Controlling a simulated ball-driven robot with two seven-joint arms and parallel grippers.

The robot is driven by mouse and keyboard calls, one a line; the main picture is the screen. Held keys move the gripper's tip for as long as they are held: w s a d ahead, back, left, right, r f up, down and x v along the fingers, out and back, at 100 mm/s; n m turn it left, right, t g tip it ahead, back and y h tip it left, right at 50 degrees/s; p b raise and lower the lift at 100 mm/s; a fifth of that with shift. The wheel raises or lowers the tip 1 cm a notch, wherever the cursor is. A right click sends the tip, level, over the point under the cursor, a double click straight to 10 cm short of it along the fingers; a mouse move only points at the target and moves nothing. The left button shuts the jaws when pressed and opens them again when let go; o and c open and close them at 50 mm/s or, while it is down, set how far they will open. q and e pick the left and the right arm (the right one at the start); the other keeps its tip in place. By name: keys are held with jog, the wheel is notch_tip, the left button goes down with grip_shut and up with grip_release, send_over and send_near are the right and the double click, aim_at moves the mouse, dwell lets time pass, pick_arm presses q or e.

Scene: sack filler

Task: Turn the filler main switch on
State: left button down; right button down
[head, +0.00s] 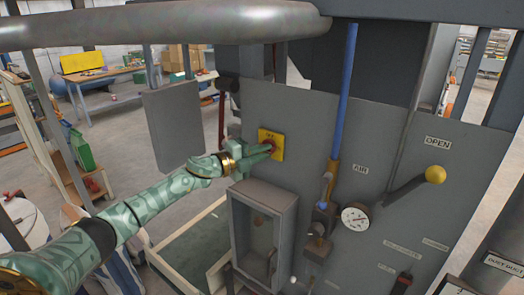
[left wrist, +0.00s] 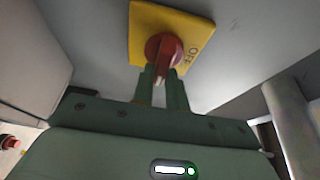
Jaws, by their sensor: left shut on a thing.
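The main switch is a red rotary knob (left wrist: 164,48) on a square yellow plate (head: 277,152) fixed to the grey panel. The plate also shows in the left wrist view (left wrist: 145,20), with lettering that looks like OFF beside the knob. My left gripper (head: 264,149) reaches the plate from the left in the head view. In the left wrist view its two fingers (left wrist: 160,75) stand on either side of the knob's grip, shut on it. The fingers hide part of the knob in the head view. My right gripper is not in view.
A grey box with a clear front (head: 262,235) stands out below the switch. To the right are a blue pipe (head: 345,90), a gauge (head: 355,217) and a lever with a yellow ball (head: 435,174). A thick grey beam (head: 170,25) crosses above my arm.

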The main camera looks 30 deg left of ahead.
pick_arm(q)
jog(key=shift+f, duration=0.15)
dwell(0.3)
jog(key=c, duration=1.4)
grip_release()
jog(key=b+v, duration=0.4)
jog(key=v, duration=1.2)
jog(key=shift+s, duration=0.2)
jog(key=shift+w+a, duration=0.1)
jog(key=shift+a, duration=0.05)
